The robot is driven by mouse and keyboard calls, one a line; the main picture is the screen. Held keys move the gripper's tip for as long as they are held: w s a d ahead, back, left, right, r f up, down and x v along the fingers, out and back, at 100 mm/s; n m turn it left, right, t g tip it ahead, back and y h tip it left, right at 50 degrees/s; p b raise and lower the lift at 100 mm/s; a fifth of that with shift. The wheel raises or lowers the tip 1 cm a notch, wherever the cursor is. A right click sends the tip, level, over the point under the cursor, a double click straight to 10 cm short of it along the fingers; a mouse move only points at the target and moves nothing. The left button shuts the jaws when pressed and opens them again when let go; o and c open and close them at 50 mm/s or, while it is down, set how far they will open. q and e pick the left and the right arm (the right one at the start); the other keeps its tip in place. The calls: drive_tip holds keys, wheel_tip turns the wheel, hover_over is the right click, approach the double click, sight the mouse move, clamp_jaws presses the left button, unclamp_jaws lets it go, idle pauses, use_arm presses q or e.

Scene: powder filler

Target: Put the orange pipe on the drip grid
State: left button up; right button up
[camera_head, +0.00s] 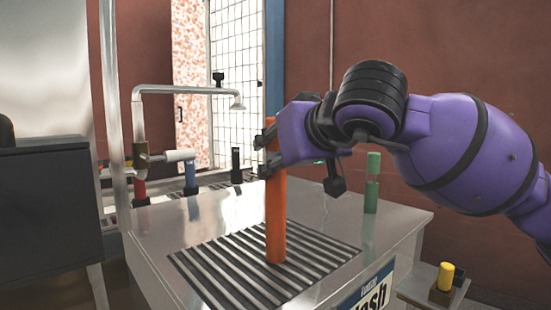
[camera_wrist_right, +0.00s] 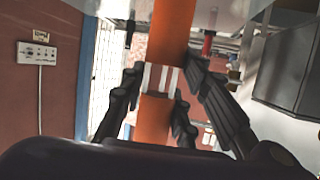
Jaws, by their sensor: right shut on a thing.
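The orange pipe (camera_head: 275,220) is upright in the head view, its lower end at the middle of the dark slatted drip grid (camera_head: 230,272). I cannot tell whether that end touches the slats or hangs just above them. My right gripper (camera_head: 269,152) comes in from the right and is shut on the upper part of the pipe. In the right wrist view the pipe (camera_wrist_right: 170,40) runs between the dark fingers of the gripper (camera_wrist_right: 160,92), with a pale striped patch between them. My left gripper is not in view.
The grid lies in a metal sink top (camera_head: 395,225). A green cylinder (camera_head: 372,185) stands at its right, and a faucet (camera_head: 185,92) rises at the left. Red (camera_head: 139,188), blue (camera_head: 191,176) and black (camera_head: 236,162) items stand behind. A yellow cylinder (camera_head: 446,275) sits on a lower ledge at right.

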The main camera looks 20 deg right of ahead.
drive_tip(key=shift+r, duration=0.1)
drive_tip(key=o, duration=0.7)
drive_tip(key=shift+f, duration=0.2)
drive_tip(key=shift+c, duration=0.2)
drive_tip(key=o, duration=0.5)
drive_tip(key=shift+c, duration=0.2)
drive_tip(key=shift+r, duration=0.3)
drive_tip(key=v, duration=1.2)
drive_tip(key=shift+a+f, duration=0.1)
